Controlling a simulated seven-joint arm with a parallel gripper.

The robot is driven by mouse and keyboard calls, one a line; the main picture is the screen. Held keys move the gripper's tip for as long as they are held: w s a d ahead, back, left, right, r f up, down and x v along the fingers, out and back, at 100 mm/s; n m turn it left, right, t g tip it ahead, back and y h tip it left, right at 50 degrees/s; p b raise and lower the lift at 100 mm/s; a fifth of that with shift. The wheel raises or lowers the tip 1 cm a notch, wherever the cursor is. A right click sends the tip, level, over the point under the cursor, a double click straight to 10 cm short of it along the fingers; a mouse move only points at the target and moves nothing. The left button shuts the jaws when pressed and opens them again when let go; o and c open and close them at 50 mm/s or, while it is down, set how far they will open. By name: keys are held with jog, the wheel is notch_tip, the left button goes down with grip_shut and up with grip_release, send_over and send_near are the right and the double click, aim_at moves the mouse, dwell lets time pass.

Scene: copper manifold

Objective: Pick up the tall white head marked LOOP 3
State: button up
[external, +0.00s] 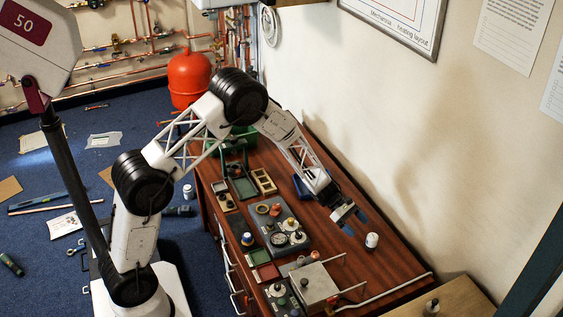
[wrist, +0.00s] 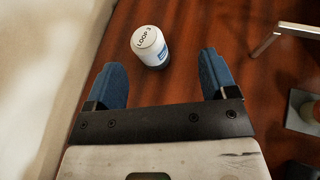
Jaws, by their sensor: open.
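The white head marked LOOP 3 (wrist: 150,46) stands upright on the wooden table in the wrist view. It has a blue patch on its side. It lies just beyond my gripper (wrist: 160,78), between the lines of the two blue fingers, a little left of centre. My gripper is open and empty, with a wide gap between the fingers. In the external view a white head (external: 372,240) stands on the table to the right of my gripper (external: 353,224), with a gap between them.
A metal frame with a bent leg (wrist: 265,42) stands right of the head. Panels with dials (external: 285,233), small trays and a grey box (external: 314,284) fill the table's left and front. A wall (wrist: 40,70) runs along one side. Bare wood (wrist: 210,25) surrounds the head.

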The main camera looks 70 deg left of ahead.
aim_at(372, 241)
jog(key=shift+w+a+f+n+t, duration=0.15)
jog(key=shift+w+a+f+n, duration=0.1)
jog(key=shift+f, duration=0.3)
jog(key=shift+w+a+f+n+t, duration=0.1)
jog(key=shift+w+f+n, duration=0.15)
jog(key=shift+f, duration=0.35)
jog(key=shift+w+a+f+n+t, duration=0.15)
jog(key=shift+w+a+f+n, duration=0.1)
jog(key=shift+f, duration=0.3)
jog(key=shift+d, duration=0.1)
jog(key=shift+x, duration=1.3)
jog(key=shift+x, duration=2.6)
jog(key=shift+s, duration=0.1)
jog(key=shift+c, duration=0.2)
jog(key=c, duration=1)
